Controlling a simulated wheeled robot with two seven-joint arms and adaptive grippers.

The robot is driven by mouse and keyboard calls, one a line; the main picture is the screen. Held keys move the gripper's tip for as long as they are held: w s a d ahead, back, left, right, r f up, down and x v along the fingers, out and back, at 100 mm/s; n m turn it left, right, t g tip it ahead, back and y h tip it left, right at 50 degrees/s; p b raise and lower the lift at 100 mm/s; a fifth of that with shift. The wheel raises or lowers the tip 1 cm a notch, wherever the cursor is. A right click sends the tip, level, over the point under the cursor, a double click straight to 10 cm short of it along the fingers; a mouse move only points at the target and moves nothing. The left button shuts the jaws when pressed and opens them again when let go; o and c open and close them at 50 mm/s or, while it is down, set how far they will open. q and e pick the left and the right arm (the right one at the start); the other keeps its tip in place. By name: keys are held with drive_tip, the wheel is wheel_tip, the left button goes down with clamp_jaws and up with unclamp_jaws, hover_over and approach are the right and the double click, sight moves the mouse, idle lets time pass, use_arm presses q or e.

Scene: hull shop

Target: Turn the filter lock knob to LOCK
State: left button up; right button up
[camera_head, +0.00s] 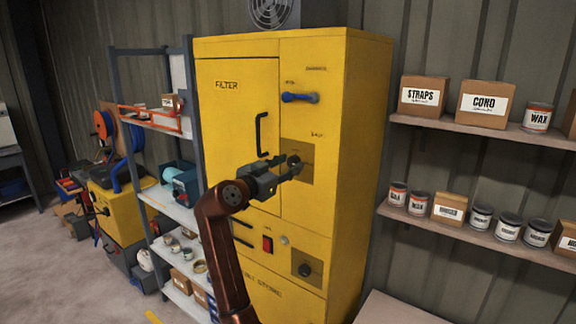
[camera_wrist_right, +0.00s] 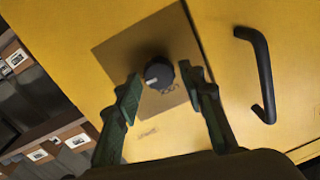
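The yellow filter cabinet (camera_head: 235,130) stands ahead with a door labelled FILTER. My right gripper (camera_head: 296,165) is in front of that plate, which also shows in the head view (camera_head: 305,150). In the wrist view its fingers (camera_wrist_right: 160,75) are open, one on each side of the knob, with nothing between them visibly gripped. I cannot tell whether they reach around the knob. My left gripper is not in view.
The cabinet also has a black door handle (camera_head: 262,135), a blue lever (camera_head: 300,97), a red switch (camera_head: 267,244) and a lower dark knob (camera_head: 304,269). Shelves with boxes and cans (camera_head: 480,135) are on the right. A grey rack (camera_head: 170,208) stands left of the cabinet.

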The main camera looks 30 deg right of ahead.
drive_tip(key=c, duration=0.9)
